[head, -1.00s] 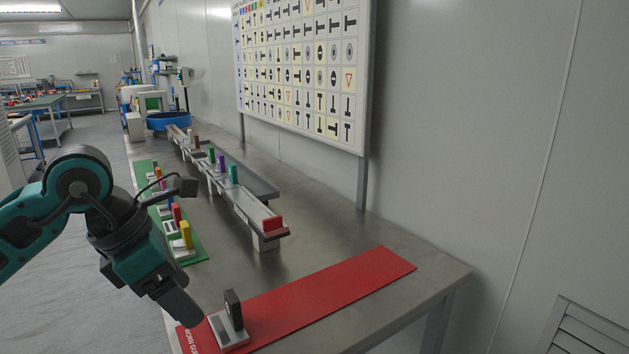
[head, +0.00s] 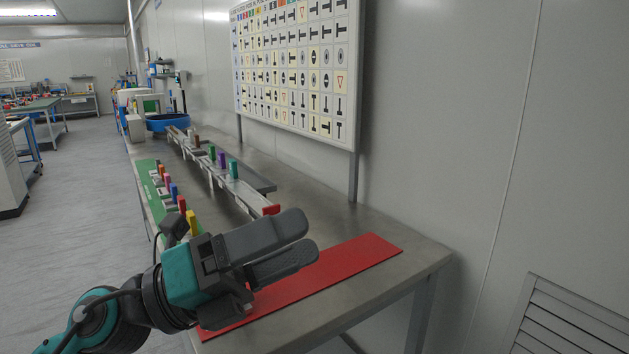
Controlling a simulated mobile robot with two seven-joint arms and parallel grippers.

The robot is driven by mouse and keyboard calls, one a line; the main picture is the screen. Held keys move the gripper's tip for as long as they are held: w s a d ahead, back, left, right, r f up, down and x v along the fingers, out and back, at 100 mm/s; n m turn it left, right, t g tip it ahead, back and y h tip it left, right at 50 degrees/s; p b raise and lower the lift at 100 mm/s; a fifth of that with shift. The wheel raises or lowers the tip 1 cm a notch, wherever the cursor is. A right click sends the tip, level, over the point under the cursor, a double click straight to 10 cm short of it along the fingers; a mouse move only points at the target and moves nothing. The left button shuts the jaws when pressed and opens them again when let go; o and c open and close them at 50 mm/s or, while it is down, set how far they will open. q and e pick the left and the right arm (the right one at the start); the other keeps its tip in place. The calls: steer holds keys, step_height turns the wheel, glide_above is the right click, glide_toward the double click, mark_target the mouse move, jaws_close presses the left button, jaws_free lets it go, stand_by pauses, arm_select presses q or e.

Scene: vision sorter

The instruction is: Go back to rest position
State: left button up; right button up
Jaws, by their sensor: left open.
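My left gripper (head: 306,236) reaches in from the lower left, over the red mat (head: 352,262) at the near end of the metal table (head: 405,285). Its two dark fingers point right and are apart, with nothing between them. The arm and gripper cover the left part of the mat, so the grey holder with the dark upright piece is hidden. My right gripper is out of view.
A metal rail (head: 247,196) carries several coloured pieces, with a red one (head: 271,209) at its near end. A green mat (head: 150,192) with several coloured pieces lies left of it. A symbol board (head: 295,75) stands behind. The mat's right part is bare.

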arm_select(q)
steer(key=w+a+f+n+t+y, duration=0.35)
steer(key=a+n+t+y, duration=0.45)
steer(key=n, duration=0.6)
steer(key=w+a+f+n+t+y, duration=0.3)
steer(key=a+f+n+t+y, duration=0.3)
steer(key=n+y, duration=0.6)
steer(key=s+a+f+n+g+y, duration=0.15)
steer(key=s+f+n+g, duration=0.3)
steer(key=f, duration=0.45)
steer(key=s+a+f+n+g+y, duration=0.1)
steer(key=s+a+f+n+g, duration=0.25)
steer(key=f+n, duration=0.35)
steer(key=s+d+f+g+h, duration=0.1)
steer(key=s+f+g, duration=0.35)
steer(key=s, duration=0.25)
steer(key=s+f+g+h, duration=0.1)
steer(key=s+f+g, duration=0.35)
steer(key=s, duration=0.35)
steer(key=w+d+f+t+h+p, duration=0.1)
steer(key=w+d+f+t+p, duration=0.2)
steer(key=w+f+t, duration=0.3)
steer(key=shift+w+f+t, duration=0.3)
steer(key=shift+w+t, duration=0.8)
